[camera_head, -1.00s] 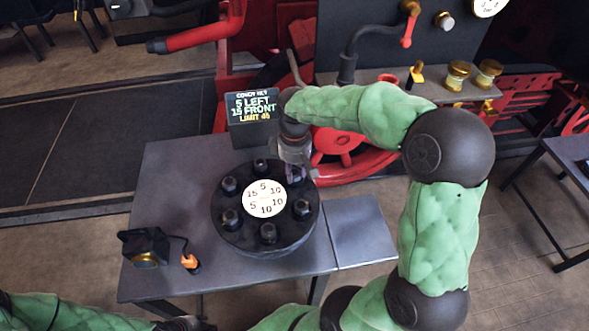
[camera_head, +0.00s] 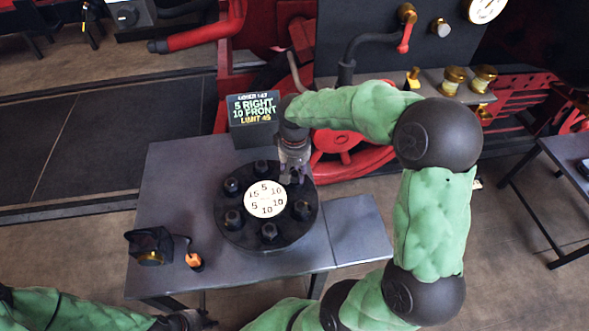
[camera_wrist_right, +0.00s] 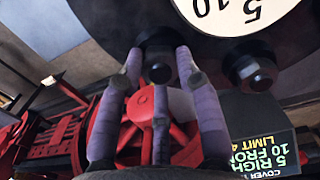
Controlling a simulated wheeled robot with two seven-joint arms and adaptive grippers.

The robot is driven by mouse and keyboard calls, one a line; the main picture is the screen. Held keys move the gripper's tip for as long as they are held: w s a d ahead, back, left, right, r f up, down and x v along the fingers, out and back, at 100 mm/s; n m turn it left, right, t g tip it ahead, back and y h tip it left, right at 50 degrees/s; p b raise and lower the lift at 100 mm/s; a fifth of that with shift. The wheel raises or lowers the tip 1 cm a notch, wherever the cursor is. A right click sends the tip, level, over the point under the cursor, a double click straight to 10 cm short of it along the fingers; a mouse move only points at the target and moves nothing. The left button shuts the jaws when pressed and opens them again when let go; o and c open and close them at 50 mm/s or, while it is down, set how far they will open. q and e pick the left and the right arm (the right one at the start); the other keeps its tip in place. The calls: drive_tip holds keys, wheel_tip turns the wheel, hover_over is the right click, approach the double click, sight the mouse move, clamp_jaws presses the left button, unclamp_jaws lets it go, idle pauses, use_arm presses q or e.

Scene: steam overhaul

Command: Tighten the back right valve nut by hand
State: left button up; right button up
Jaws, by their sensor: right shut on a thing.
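The round black valve cover (camera_head: 248,239) lies on the grey table with a ring of dark nuts around a white numbered disc (camera_head: 266,199). My right gripper (camera_head: 294,175) reaches down at the cover's back right and hides most of the back right nut. In the right wrist view, the fingers of my right gripper (camera_wrist_right: 160,85) are closed around that dark nut (camera_wrist_right: 157,66). Another nut (camera_wrist_right: 253,70) stands apart to its right. My left gripper (camera_head: 188,320) is at the bottom edge, low and away from the cover; its fingers are unclear.
A small screen (camera_head: 254,108) behind the cover reads "5 RIGHT, 10 FRONT, LIMIT 45". A black lamp-like device (camera_head: 150,246) and an orange-tipped item (camera_head: 194,261) are at the table's front left. A red wheel (camera_head: 335,165) stands behind. The table's left part (camera_head: 175,180) is clear.

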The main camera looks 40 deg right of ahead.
drive_tip(key=shift+m, duration=0.8)
drive_tip(key=o, duration=1.2)
drive_tip(key=shift+c, duration=0.2)
drive_tip(key=shift+r, duration=0.1)
wheel_tip(320, 180, up, 12)
